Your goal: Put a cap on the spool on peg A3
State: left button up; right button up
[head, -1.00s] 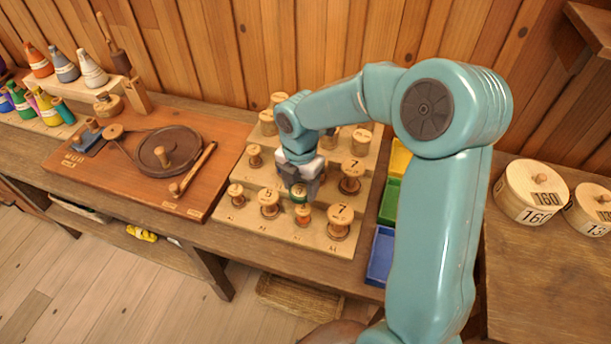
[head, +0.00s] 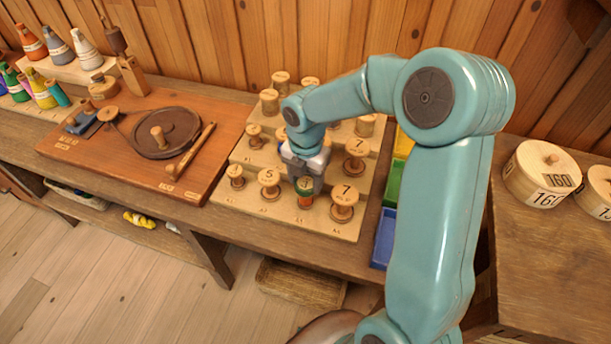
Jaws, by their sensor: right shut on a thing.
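Several wooden spools stand on pegs of a stepped pale board (head: 250,204). The front row includes a small spool at the left (head: 236,176), a spool marked 5 (head: 269,182) and a spool marked 7 (head: 343,203). Between the last two is the spool on peg A3 (head: 305,202), reddish below. My right gripper (head: 305,181) is directly over it, shut on a small green cap (head: 304,187). The cap lines up with the spool's top; I cannot tell whether it touches or sits just above. The fingers hide part of it. My left gripper is not in view.
Larger spools (head: 270,101) stand on the back steps. Green (head: 394,182) and blue (head: 384,238) bins lie to the right, partly behind my arm. A wooden winder board (head: 100,160) is left. Round boxes (head: 540,175) stand far right.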

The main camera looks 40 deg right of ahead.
jog(key=shift+f, duration=0.25)
dwell(1.4)
jog(key=shift+f+b, duration=0.3)
jog(key=shift+f, duration=0.3)
jog(key=o, duration=0.7)
